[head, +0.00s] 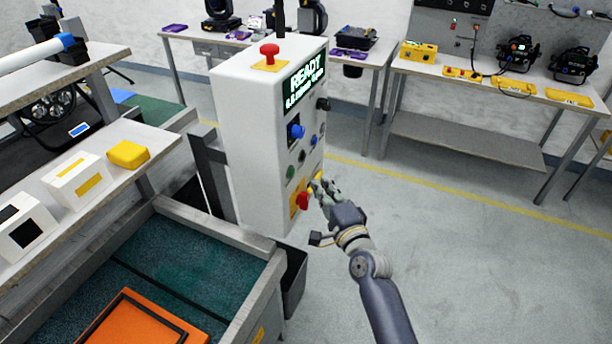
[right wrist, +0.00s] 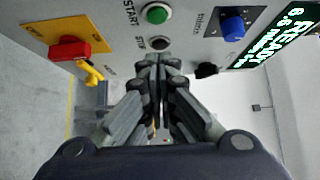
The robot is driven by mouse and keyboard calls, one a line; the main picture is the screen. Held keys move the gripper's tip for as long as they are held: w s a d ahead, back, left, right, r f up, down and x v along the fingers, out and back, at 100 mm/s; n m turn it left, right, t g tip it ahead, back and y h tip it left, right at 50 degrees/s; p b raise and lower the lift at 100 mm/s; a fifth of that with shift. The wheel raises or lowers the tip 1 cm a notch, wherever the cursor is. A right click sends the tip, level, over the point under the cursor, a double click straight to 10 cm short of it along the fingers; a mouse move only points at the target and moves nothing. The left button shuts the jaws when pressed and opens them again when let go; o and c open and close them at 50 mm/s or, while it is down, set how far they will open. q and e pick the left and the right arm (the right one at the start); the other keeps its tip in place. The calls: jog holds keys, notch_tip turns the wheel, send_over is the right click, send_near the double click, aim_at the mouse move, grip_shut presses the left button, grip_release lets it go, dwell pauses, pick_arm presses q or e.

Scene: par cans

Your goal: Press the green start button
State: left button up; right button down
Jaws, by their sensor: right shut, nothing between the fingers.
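The green start button (head: 290,172) is on the side panel of a white control cabinet (head: 240,140). In the right wrist view the green button (right wrist: 155,14) sits at the top, beside the label START. My right gripper (head: 318,185) is in front of the panel's lower part, to the right of the button. In the right wrist view its fingers (right wrist: 157,62) are together and empty. Their tips appear just below a dark button (right wrist: 158,43) labelled STOP, with the green button beyond it. I cannot tell whether the tips touch the panel. My left gripper is out of view.
A red rotary switch (right wrist: 70,48) on a yellow plate and a blue knob (right wrist: 232,26) flank the buttons. The display (head: 304,80) reads READY. A red mushroom button (head: 269,52) tops the cabinet. A conveyor (head: 170,260) stands left; floor on the right is clear.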

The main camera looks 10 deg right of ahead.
aim_at(291, 172)
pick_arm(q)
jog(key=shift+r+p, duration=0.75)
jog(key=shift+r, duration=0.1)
pick_arm(e)
jog(key=shift+w+a, duration=1.8)
jog(key=shift+a, duration=0.05)
